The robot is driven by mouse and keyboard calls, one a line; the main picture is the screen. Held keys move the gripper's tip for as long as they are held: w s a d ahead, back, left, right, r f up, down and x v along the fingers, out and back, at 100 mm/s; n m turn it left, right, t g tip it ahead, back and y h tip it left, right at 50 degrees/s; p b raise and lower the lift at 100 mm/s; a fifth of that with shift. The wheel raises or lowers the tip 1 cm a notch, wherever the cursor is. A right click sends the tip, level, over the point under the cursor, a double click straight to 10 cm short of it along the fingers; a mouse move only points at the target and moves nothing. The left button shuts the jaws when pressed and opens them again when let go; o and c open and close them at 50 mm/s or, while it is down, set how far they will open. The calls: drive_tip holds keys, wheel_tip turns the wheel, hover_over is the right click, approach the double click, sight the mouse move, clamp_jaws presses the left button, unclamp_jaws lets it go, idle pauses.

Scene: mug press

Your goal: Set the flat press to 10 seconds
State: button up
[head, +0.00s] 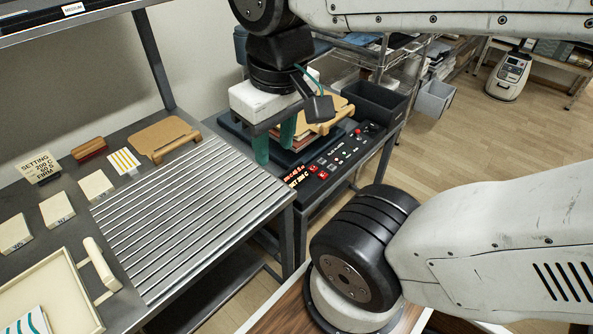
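The flat press (228,125) is a dark machine on a stand at the centre, partly hidden behind my gripper. Its black control panel (345,152) runs along its front right side. The display digits are too small to read surely. My gripper (275,146) hangs over the press, left of the panel's buttons. Its two green fingers are apart with nothing visible between them. Whether the fingertips touch anything cannot be told.
A card (40,167) reading "SETTING" and "FIRM" stands on the left bench, its other lines hard to read. Slatted metal (185,215), tan blocks (96,186) and a cream tray (72,290) share that bench. A dark bin (378,100) stands behind the panel. Open floor lies right.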

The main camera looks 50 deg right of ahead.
clamp_jaws()
idle(1.8)
